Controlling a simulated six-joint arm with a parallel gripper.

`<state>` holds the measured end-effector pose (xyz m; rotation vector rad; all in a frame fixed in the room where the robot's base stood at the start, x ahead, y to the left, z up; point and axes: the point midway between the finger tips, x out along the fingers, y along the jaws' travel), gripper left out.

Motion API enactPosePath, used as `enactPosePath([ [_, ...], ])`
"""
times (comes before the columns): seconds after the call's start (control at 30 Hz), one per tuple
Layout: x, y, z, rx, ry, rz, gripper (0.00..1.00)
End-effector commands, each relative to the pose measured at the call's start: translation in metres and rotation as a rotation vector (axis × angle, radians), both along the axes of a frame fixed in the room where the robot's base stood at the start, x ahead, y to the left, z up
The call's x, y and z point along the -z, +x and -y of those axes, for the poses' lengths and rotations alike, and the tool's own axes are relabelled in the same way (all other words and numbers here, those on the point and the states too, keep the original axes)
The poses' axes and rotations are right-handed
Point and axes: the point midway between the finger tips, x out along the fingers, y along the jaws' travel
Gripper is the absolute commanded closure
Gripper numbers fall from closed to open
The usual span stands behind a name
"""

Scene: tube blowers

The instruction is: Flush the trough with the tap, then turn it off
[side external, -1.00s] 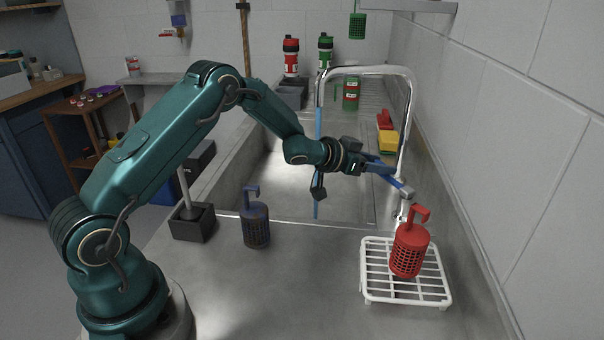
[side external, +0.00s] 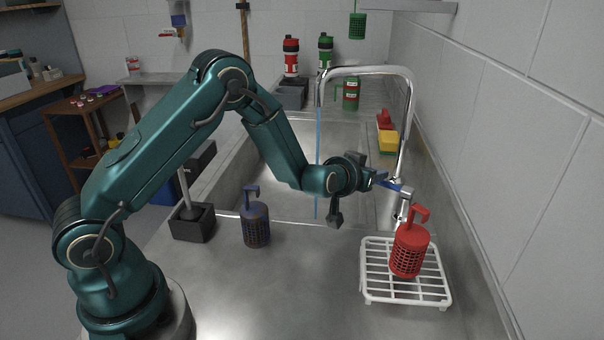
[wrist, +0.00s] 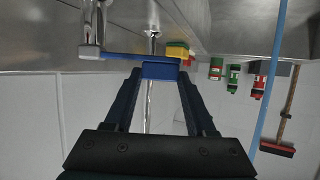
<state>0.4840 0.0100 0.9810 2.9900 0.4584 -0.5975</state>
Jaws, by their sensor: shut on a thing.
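The chrome tap (side external: 408,110) arches over the trough (side external: 270,165) from the right wall side. A thin blue stream of water (side external: 318,165) falls from its spout into the trough; it also shows in the wrist view (wrist: 269,85). The blue tap lever (side external: 396,187) sticks out left from the tap's lower body. My gripper (side external: 381,179) is shut on the lever's outer end. In the wrist view, the fingers close on the lever (wrist: 122,56) near its end.
A red perforated holder (side external: 409,250) stands on a white rack (side external: 380,292) just in front of the tap. A dark blue holder (side external: 256,225) stands on the counter. A yellow block (side external: 388,142) lies beyond the tap. The front counter is mostly clear.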

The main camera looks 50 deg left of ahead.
Motion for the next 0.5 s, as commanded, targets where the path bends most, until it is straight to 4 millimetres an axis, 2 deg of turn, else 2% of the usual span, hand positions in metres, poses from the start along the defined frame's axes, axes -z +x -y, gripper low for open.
enactPosePath([
  [0.5, 0.000, -0.022, 0.020, -0.332, 0.003, 0.003, 1.00],
])
